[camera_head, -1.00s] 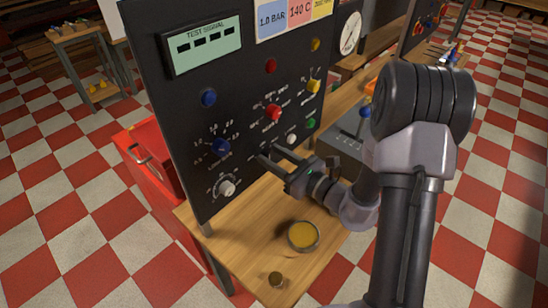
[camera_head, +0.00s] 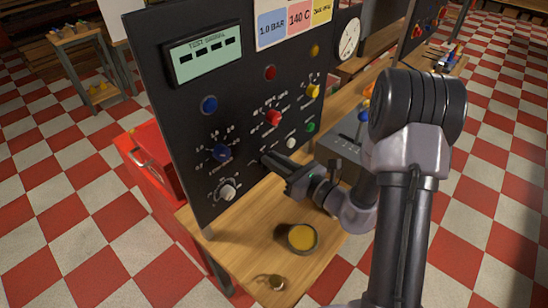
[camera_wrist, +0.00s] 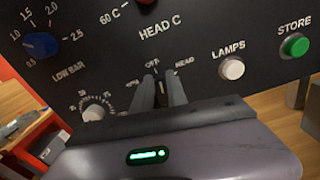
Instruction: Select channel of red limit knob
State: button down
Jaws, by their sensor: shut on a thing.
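The red limit knob (camera_head: 273,117) is on the black panel (camera_head: 185,120), set in a ring of markings. In the wrist view only its lower edge (camera_wrist: 146,1) shows, above the words HEAD C. Below it is a small dark selector knob (camera_wrist: 161,93) with OFF above it and HEAD to its upper right; a label at its left is partly hidden. My gripper (camera_head: 267,159) is at the panel, and in the wrist view its two fingers (camera_wrist: 163,88) are shut on the selector knob. The fingers hide most of the knob, so its pointing direction is unclear.
A blue LOW BAR knob (camera_wrist: 41,45) and a white dial knob (camera_wrist: 94,112) are left of the fingers. A white LAMPS button (camera_wrist: 231,68) and green STORE button (camera_wrist: 295,45) are to the right. A yellow-filled round dish (camera_head: 302,237) stands on the wooden bench.

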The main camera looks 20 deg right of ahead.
jog(key=shift+w+d+f+m+p, duration=0.15)
jog(key=shift+d+m+p, duration=0.05)
jog(key=shift+m+p, duration=1.3)
jog(key=shift+w+d+f+m+p, duration=0.1)
jog(key=shift+d+f+m+p, duration=0.15)
jog(key=shift+m+p, duration=1.25)
jog(key=shift+w+d+f+m+p, duration=0.15)
jog(key=shift+m+p, duration=0.8)
jog(key=shift+m, duration=1.05)
jog(key=c, duration=1.3)
grip_release()
jog(key=shift+d, duration=0.1)
jog(key=p+v, duration=0.2)
jog(key=v, duration=1.5)
jog(key=shift+s+d, duration=0.1)
jog(key=shift+s, duration=0.1)
